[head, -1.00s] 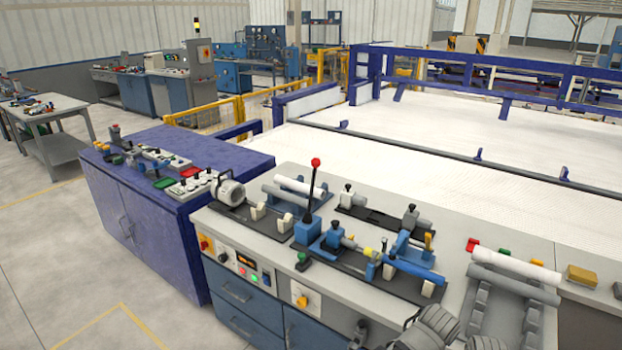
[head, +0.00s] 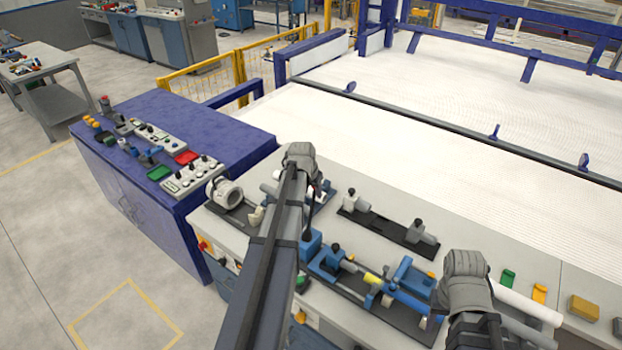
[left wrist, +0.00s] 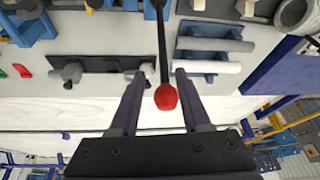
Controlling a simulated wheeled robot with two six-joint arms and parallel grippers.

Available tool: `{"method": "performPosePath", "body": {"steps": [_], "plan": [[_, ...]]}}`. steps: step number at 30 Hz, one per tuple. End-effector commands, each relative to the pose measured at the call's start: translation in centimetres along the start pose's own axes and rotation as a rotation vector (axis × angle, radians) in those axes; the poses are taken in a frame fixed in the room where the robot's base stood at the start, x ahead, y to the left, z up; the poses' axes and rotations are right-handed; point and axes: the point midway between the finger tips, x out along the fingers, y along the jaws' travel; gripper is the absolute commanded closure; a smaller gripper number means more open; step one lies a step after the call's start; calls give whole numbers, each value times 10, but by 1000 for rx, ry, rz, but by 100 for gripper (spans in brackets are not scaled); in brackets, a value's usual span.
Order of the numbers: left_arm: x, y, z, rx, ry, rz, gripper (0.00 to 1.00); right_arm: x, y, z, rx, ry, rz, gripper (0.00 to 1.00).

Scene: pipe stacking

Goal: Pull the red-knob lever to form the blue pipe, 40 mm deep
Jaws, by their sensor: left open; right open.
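The red knob (left wrist: 166,97) tops the dark lever shaft (left wrist: 163,45) in the left wrist view. My left gripper (left wrist: 160,75) is open, with one finger on each side of the lever and knob. I see no clear contact. In the head view my left gripper (head: 317,188) is over the bench, and my arm hides most of the lever. The lever's blue base (head: 311,243) shows beside the arm.
A black fixture with grey clamps (head: 390,227) stands behind the blue pipe. A white pipe (head: 525,303) lies to the right. The blue cabinet (head: 225,135) with switch panels is at left. A large white surface (head: 400,140) extends behind the bench.

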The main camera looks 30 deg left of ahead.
Motion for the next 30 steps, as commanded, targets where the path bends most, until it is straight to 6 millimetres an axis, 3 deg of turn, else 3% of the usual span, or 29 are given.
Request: {"method": "performPosePath", "body": {"steps": [11, 30], "plan": [[7, -5, -1, -3, 5, -3, 53, 6, 0, 0, 0, 0, 0, 50], [77, -5, -1, -3, 4, -3, 53, 70, -6, -4, -11, 1, 2, 50]]}}
